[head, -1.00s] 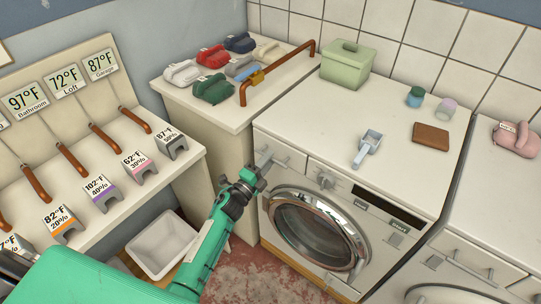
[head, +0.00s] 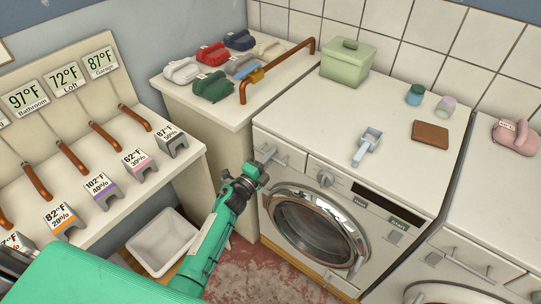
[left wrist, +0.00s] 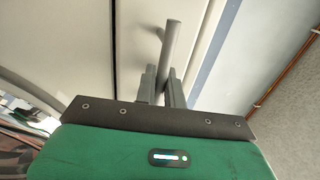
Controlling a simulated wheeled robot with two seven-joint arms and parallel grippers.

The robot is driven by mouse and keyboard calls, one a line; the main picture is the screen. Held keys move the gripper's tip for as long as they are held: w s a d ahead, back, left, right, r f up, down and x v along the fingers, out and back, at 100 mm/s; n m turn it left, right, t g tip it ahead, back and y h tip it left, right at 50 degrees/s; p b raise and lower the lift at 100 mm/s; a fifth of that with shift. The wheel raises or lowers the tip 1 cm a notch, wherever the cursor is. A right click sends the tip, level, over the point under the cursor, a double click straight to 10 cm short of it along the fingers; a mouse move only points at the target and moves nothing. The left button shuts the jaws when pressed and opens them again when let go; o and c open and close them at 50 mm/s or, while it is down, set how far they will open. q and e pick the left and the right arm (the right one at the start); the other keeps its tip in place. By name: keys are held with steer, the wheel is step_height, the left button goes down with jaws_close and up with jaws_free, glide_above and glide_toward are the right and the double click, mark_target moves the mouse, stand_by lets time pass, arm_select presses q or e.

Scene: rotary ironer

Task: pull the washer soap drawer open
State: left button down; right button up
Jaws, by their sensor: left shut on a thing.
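The washer (head: 370,170) stands at the centre right with its round glass door. Its soap drawer (head: 290,156) is at the upper left of the front and looks flush with the panel. My left gripper (head: 262,166) is at the drawer's bar handle, at the left end of the drawer. In the left wrist view the fingers (left wrist: 161,85) are shut on the grey round handle (left wrist: 171,45). The pale drawer front is behind it. My right gripper is not in view.
A ladle-like blue scoop (head: 367,145), a brown block (head: 430,135) and a green box (head: 347,64) sit on top. A white bin (head: 162,243) stands on the floor left of my arm. A second machine (head: 480,235) is at the right.

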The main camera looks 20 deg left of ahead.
arm_select(q)
steer(key=r+v, duration=0.1)
steer(key=v, duration=0.8)
steer(key=r+p+v, duration=0.1)
steer(key=r+v, duration=0.1)
steer(key=v, duration=0.7)
steer(key=shift+s+a+r, duration=0.2)
steer(key=shift+s+r, duration=0.05)
steer(key=shift+s, duration=0.45)
steer(key=c, duration=1.6)
jaws_free()
steer(key=shift+o, duration=0.2)
steer(key=b+v, duration=0.4)
steer(key=v, duration=0.9)
steer(key=shift+s, duration=0.4)
steer(key=shift+a+f, duration=0.1)
steer(key=shift+f, duration=0.05)
